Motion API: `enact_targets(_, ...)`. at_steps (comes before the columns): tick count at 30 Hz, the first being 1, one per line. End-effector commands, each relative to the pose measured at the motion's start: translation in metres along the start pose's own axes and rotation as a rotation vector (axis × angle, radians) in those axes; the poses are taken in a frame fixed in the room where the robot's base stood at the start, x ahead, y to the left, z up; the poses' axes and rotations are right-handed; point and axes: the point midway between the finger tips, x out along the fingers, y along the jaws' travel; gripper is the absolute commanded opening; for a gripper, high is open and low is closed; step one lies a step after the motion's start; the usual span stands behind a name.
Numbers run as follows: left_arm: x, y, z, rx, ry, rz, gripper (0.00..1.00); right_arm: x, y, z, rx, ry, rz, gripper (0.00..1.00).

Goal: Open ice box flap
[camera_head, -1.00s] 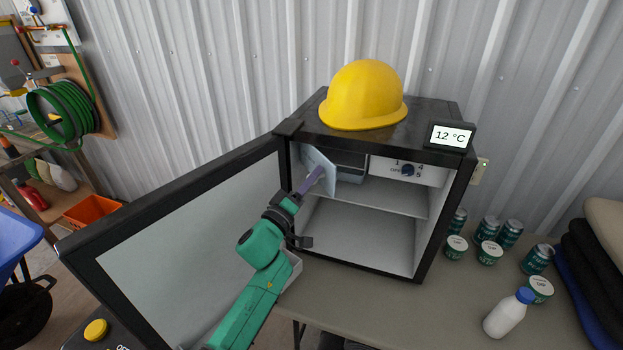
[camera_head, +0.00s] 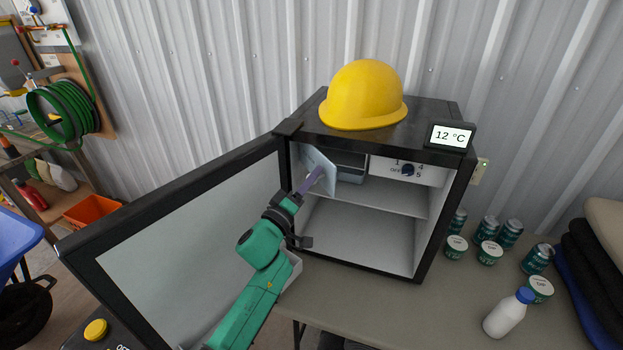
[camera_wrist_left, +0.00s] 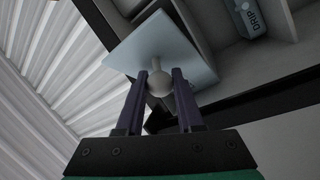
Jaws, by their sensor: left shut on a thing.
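The ice box flap (camera_head: 318,170) is a pale blue-grey panel at the upper left inside the small black fridge (camera_head: 440,215). It stands swung outward, and the ice box opening (camera_head: 351,163) beside it is uncovered. My left gripper (camera_head: 316,177) reaches in from the left, in front of the flap. In the left wrist view, the left gripper (camera_wrist_left: 160,82) is shut on a round whitish knob (camera_wrist_left: 158,84) on a short stem from the flap (camera_wrist_left: 165,45). My right gripper is not in view.
The fridge door (camera_head: 190,235) stands wide open at the left, close to my left arm. A yellow hard hat (camera_head: 364,93) and a thermometer display (camera_head: 451,136) sit on top.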

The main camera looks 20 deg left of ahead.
Motion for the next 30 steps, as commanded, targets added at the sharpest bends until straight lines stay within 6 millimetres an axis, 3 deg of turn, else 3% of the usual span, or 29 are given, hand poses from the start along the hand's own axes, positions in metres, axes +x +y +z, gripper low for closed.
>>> enact_targets(10, 0.000, 0.000, 0.000, 0.000, -0.003, -0.001, 0.00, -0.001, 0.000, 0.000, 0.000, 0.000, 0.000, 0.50)
enact_targets(18, -0.011, -0.003, -0.013, -0.020, -0.100, 0.056, 0.00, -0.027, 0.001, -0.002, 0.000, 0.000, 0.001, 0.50)
enact_targets(27, -0.013, -0.006, -0.014, -0.028, -0.106, 0.064, 0.00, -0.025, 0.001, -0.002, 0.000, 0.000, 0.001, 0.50)
enact_targets(28, -0.013, -0.006, -0.013, -0.028, -0.106, 0.064, 0.44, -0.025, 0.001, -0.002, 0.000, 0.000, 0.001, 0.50)
enact_targets(30, -0.013, -0.006, -0.013, -0.028, -0.106, 0.064, 0.67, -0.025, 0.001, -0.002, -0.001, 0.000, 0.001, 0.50)
